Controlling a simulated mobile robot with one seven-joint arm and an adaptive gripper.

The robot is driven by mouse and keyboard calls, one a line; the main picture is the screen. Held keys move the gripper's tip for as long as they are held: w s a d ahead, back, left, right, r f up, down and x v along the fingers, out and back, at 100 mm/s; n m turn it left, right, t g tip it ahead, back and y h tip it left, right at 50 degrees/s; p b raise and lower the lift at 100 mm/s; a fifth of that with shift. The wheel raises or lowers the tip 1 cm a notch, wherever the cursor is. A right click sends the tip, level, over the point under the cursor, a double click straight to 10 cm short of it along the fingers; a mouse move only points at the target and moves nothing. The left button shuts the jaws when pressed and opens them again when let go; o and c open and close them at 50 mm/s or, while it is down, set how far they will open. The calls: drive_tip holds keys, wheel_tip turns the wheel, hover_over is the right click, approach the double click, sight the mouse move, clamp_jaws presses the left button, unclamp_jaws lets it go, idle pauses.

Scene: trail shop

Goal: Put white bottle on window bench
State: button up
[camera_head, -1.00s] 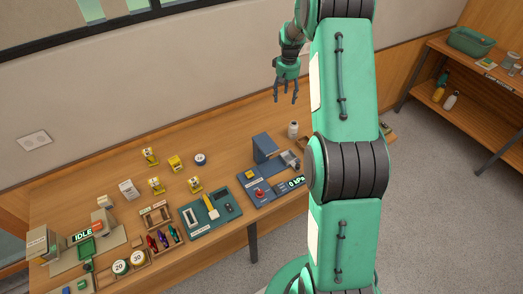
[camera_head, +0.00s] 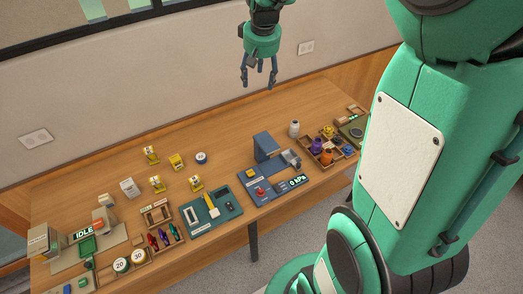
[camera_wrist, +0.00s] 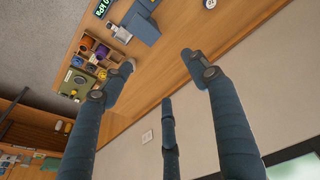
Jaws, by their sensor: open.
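A small white bottle (camera_head: 294,128) stands upright on the long wooden bench (camera_head: 225,125) that runs along the wall below the window. It is between the blue box-shaped device and the sorting tray. My gripper (camera_head: 258,83) is open and empty, fingers pointing down in the head view. It hangs in the air above the back of the bench, left of the bottle in the picture. In the wrist view my spread fingers (camera_wrist: 165,75) show with nothing between them. A pale shape by the left fingertip there may be the bottle, partly hidden.
The blue device (camera_head: 266,147) and a wooden tray (camera_head: 313,152) with purple and orange items flank the bottle. Several yellow items, a green tool tray (camera_head: 212,209) and a scale-like station (camera_head: 84,236) fill the left side. The bench's back strip is mostly clear.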

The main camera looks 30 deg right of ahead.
drive_tip(key=s+a+r+t, duration=0.1)
drive_tip(key=s+a+r, duration=0.2)
drive_tip(key=s+a, duration=0.3)
drive_tip(key=s+a+r, duration=0.3)
drive_tip(key=s+a, duration=0.1)
drive_tip(key=s, duration=0.4)
drive_tip(key=s+a+f+t, duration=0.1)
drive_tip(key=s+a, duration=0.2)
drive_tip(key=s, duration=0.5)
drive_tip(key=s+a+f+n, duration=0.1)
drive_tip(key=s+a, duration=0.2)
drive_tip(key=s, duration=0.5)
drive_tip(key=shift+a+f+t+y, duration=0.2)
drive_tip(key=shift+a+t+y, duration=0.1)
drive_tip(key=shift+t+y, duration=0.1)
wheel_tip(320, 180, down, 15)
drive_tip(key=b, duration=1.4)
drive_tip(key=shift+r+b, duration=0.2)
drive_tip(key=shift+b, duration=0.15)
